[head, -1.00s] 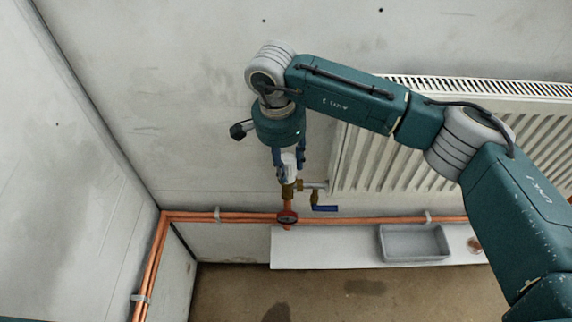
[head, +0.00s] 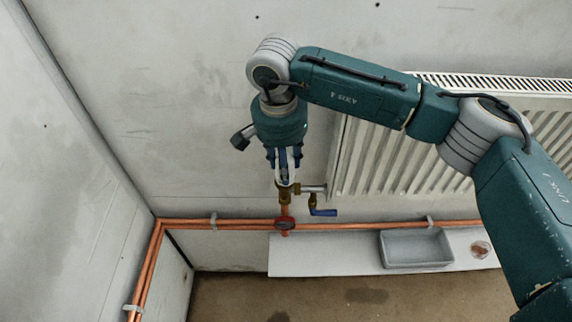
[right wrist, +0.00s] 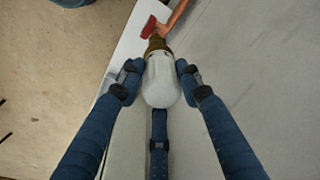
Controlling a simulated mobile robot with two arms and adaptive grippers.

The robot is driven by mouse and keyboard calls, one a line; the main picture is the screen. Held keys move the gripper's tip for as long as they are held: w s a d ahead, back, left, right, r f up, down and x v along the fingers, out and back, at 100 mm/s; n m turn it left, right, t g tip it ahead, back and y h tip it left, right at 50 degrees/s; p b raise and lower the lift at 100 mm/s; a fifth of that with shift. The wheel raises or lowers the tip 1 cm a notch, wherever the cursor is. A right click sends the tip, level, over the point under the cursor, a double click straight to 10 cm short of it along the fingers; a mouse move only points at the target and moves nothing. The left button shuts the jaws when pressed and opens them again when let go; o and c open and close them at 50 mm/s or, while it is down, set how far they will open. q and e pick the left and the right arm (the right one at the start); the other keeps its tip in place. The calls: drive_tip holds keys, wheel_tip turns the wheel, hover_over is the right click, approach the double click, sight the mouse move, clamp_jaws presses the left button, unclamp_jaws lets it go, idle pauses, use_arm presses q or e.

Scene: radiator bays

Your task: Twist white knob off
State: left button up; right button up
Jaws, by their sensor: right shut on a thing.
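The white knob (right wrist: 162,82) sits on top of a brass valve body (head: 285,194) on the copper riser beside the radiator. My right gripper (head: 285,168) points down over the knob from above. In the right wrist view its blue fingers (right wrist: 160,80) close on the knob from both sides, and a third finger lies along its near side. The knob is still in line with the brass valve below it; whether they are joined cannot be told. My left gripper is not in view.
A blue lever (head: 323,212) and a red handle (head: 285,223) are close below the valve. The white radiator (head: 400,150) stands to the right. A grey tray (head: 416,248) rests on a white shelf (head: 330,258) below the copper pipes (head: 370,225).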

drive_tip(key=shift+w+d+r, duration=0.25)
drive_tip(key=shift+d+r, duration=0.1)
drive_tip(key=shift+r, duration=0.15)
drive_tip(key=shift+a+r+p, duration=0.3)
drive_tip(key=shift+r+p, duration=0.15)
drive_tip(key=shift+r, duration=0.15)
drive_tip(key=shift+s+a+r, duration=0.1)
drive_tip(key=shift+r, duration=0.4)
drive_tip(key=shift+r+p, duration=0.7)
drive_tip(key=shift+r, duration=0.45)
